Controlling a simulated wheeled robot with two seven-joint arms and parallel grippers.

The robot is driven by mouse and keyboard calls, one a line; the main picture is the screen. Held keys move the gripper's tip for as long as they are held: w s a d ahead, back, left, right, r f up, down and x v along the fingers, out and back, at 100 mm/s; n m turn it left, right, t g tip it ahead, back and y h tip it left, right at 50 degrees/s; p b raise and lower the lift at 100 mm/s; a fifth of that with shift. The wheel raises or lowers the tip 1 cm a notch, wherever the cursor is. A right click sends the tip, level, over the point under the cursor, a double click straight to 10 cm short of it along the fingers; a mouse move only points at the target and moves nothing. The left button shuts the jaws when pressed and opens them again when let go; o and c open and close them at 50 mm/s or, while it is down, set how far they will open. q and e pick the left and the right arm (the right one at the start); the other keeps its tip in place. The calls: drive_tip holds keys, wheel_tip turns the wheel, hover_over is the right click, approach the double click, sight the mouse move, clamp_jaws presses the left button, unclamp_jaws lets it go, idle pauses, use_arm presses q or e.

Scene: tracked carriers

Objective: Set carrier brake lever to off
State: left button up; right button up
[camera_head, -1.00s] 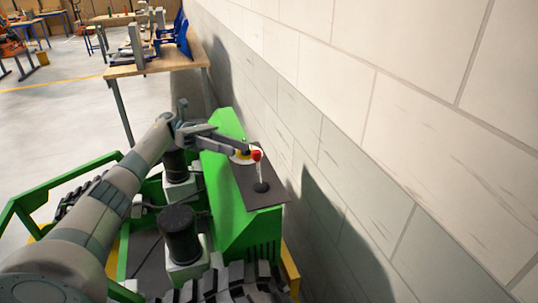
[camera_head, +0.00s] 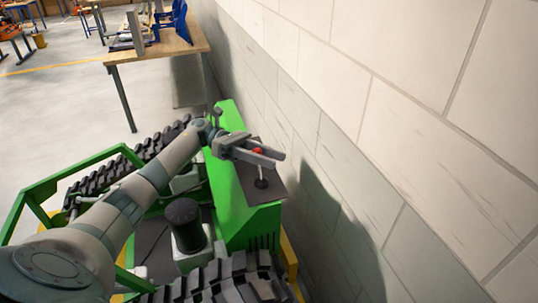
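The green tracked carrier (camera_head: 228,190) stands beside the wall. On its dark top plate (camera_head: 266,195) is the brake lever (camera_head: 261,172), a thin pale rod with a red knob (camera_head: 258,150) and a round black base. The lever stands nearly upright in the picture. My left gripper (camera_head: 279,160) reaches over the plate from the left. Its two grey fingers look apart, and the red knob shows between them. I cannot tell whether they touch it. The gripper covers part of the plate behind the lever. My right gripper is not in view.
A pale block wall (camera_head: 370,120) runs close along the carrier's right side. A wooden workbench (camera_head: 165,45) stands beyond the carrier. Black cylinders (camera_head: 184,222) and tracks (camera_head: 222,281) lie below my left arm.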

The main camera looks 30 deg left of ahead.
use_arm(q)
clamp_jaws()
